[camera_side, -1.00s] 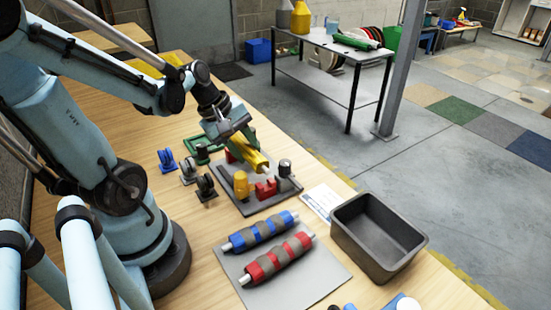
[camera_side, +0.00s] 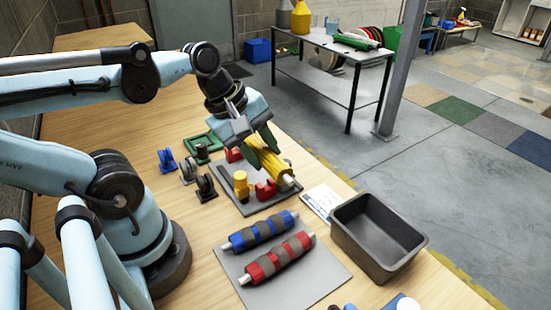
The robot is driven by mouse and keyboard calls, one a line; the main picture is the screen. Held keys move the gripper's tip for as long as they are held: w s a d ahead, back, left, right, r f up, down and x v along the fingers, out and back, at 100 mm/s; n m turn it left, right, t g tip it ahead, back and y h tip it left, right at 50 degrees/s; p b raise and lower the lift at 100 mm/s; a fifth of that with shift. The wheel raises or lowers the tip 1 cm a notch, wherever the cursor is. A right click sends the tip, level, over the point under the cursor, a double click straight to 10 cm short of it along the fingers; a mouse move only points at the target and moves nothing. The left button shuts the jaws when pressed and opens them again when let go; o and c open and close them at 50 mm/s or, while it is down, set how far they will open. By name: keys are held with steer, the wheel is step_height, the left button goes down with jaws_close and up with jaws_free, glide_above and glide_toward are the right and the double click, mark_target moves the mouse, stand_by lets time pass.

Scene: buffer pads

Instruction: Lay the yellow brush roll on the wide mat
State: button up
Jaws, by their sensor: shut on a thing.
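The yellow brush roll (camera_side: 268,160) is in my gripper (camera_side: 254,146), whose green fingers are shut on it. The roll is tilted, with its pale shaft end toward the lower right, above the dark fixture plate (camera_side: 256,204). Whether it touches the red blocks there, I cannot tell. The wide grey mat (camera_side: 318,283) lies nearer the camera. A blue brush roll (camera_side: 259,232) and a red brush roll (camera_side: 274,259) lie side by side on it, with bare mat along its near right part.
A dark open bin (camera_side: 378,238) stands right of the mat, next to a white paper sheet (camera_side: 321,200). Red blocks (camera_side: 266,189) and a yellow peg (camera_side: 241,184) stand on the fixture plate. Blue (camera_side: 167,160) and black casters (camera_side: 205,188) stand to its left.

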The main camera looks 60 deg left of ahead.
mark_target(289, 184)
steer(key=d+m+h, duration=0.1)
steer(key=d+m, duration=0.1)
steer(key=d, duration=0.1)
steer(key=d+m+g+h, duration=0.1)
steer(key=d+m, duration=0.1)
steer(key=m, duration=0.1)
steer(key=d+f+m+g, duration=0.1)
steer(key=d+m, duration=0.1)
steer(key=d, duration=0.1)
steer(key=shift+d+f+m+h, duration=0.1)
steer(key=shift+d+m+h, duration=0.25)
steer(key=shift+m+h, duration=0.05)
steer(key=s+d+f+m+g, duration=0.3)
steer(key=s+d+m+g, duration=0.1)
steer(key=d+m, duration=0.6)
steer(key=shift+w+a+f, duration=0.1)
steer(key=shift+f, duration=1.55)
steer(key=shift+a+f, duration=0.1)
steer(key=shift+f, duration=1.5)
steer(key=shift+f, duration=0.95)
steer(key=o, duration=1.2)
steer(key=shift+a, duration=0.15)
